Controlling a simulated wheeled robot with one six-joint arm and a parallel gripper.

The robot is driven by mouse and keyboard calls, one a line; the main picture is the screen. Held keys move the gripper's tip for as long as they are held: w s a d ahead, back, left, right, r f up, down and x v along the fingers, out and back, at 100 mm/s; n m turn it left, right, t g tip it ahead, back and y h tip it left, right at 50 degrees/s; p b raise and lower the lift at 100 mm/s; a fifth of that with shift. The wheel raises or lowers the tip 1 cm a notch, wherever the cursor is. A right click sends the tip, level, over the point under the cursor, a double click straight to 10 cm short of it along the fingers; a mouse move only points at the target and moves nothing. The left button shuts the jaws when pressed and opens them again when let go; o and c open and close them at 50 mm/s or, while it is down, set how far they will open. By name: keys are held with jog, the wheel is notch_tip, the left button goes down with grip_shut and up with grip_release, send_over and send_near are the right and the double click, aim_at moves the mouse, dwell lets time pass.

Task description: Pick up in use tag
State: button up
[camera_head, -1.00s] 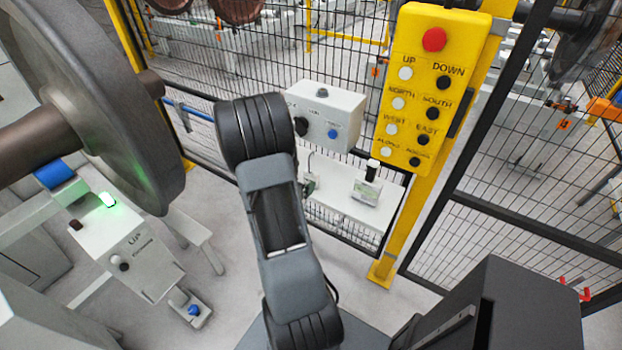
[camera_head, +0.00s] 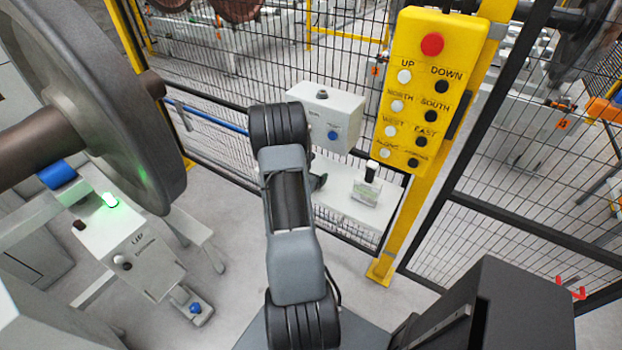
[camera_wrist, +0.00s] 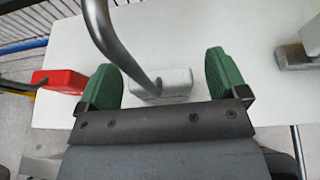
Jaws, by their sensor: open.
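In the wrist view, my gripper (camera_wrist: 162,78) has two green fingers spread apart over a white table (camera_wrist: 200,20). A small pale block (camera_wrist: 165,86) with a curved grey metal rod (camera_wrist: 112,38) lies between and just beyond the fingers, with no visible grip on it. A red piece (camera_wrist: 60,80) shows left of the left finger. I cannot tell which of these, if any, is the in use tag. My arm hides most of the gripper there.
A grey block (camera_wrist: 292,56) stands on the table at the right of the wrist view. In the head view, a white control box (camera_head: 330,115) and yellow button panel (camera_head: 425,90) are by the mesh fence. A large wheel (camera_head: 110,95) stands left.

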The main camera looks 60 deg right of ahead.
jog(key=c, duration=1)
jog(key=shift+r, duration=0.1)
